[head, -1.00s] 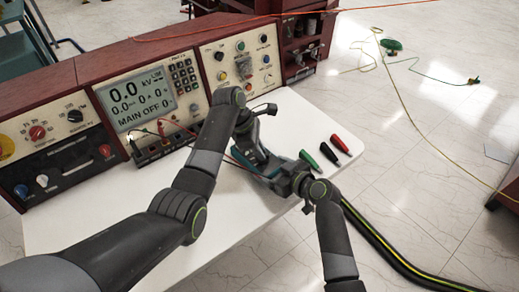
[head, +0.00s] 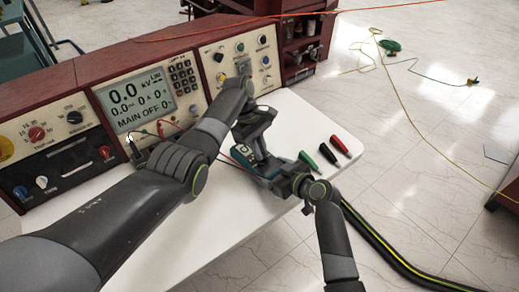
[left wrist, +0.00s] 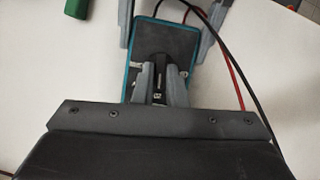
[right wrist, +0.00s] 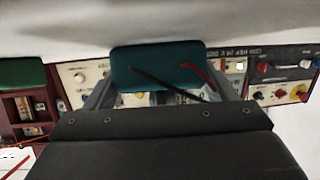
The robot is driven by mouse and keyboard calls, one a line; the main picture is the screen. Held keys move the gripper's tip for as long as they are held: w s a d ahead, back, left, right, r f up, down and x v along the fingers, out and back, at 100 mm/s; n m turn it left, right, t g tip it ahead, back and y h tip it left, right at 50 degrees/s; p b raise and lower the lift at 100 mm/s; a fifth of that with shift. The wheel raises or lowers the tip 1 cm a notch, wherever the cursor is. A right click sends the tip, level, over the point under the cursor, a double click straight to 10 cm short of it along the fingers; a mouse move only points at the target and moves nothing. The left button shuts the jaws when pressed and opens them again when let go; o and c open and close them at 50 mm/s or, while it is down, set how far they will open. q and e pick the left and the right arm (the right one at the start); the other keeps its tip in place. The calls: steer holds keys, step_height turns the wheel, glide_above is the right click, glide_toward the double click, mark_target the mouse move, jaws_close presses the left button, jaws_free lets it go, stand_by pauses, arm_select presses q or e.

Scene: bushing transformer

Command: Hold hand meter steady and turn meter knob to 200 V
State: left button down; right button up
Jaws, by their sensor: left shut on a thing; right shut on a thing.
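The hand meter (head: 241,154) has a teal case and a dark face. My right gripper (head: 272,172) is shut on its sides and holds it at the table's right side; the right wrist view shows its teal end (right wrist: 165,77) between the fingers. My left gripper (head: 251,147) is above the face. In the left wrist view its two fingers (left wrist: 160,88) are closed on the dark meter knob (left wrist: 159,93) on the face (left wrist: 162,42). The fingers hide most of the knob, and its setting cannot be read. Red and black leads run from the meter.
A red test console with a display (head: 138,97) stands at the back of the white table (head: 215,233). Green, black and red clips (head: 328,151) lie right of the meter. A thick black-yellow cable (head: 385,250) lies on the floor at right.

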arm_select(q)
steer(key=shift+w+m, duration=0.1)
steer(key=shift+m, duration=0.4)
stand_by(0.3)
steer(key=c, duration=1.5)
jaws_free()
steer(key=shift+y, duration=0.3)
steer(key=shift+o, duration=0.2)
steer(key=v, duration=1.2)
steer(key=shift+w, duration=0.15)
